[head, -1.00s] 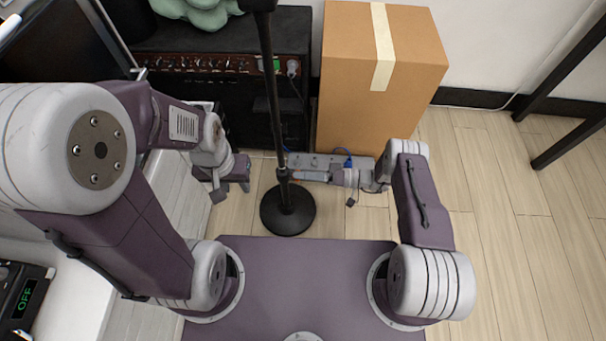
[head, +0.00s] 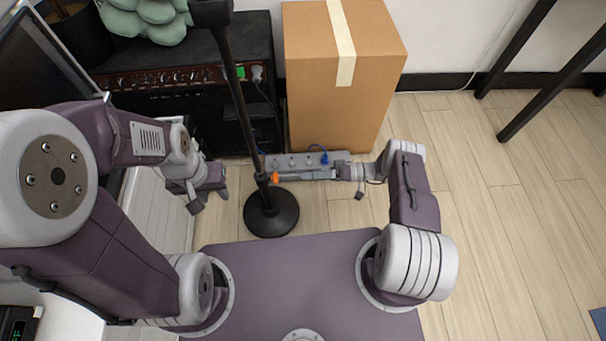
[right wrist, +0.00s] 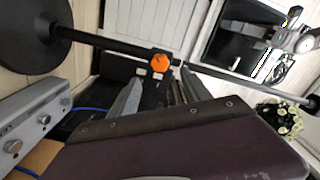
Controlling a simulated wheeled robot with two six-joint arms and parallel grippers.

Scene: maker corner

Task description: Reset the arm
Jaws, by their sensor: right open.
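My left gripper (head: 207,188) hangs at the left beside the white wall panelling, left of the black stand. Its finger gap is not clear. My right gripper (head: 290,176) reaches left in front of the cardboard box, low over the grey power strip. Its fingers are spread and empty in the right wrist view (right wrist: 158,90). The black stand (head: 271,212) is upright on the floor, and its orange knob (head: 275,178) is just left of my right fingertips. In the right wrist view the orange knob (right wrist: 160,62) shows ahead of the open fingers; contact cannot be told.
A cardboard box (head: 372,85) and a black amplifier (head: 190,95) stand at the back. The power strip (head: 290,160) with a blue plug (head: 324,157) lies before the box. Black table legs (head: 550,95) are at the right. Floor on the right is mostly clear.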

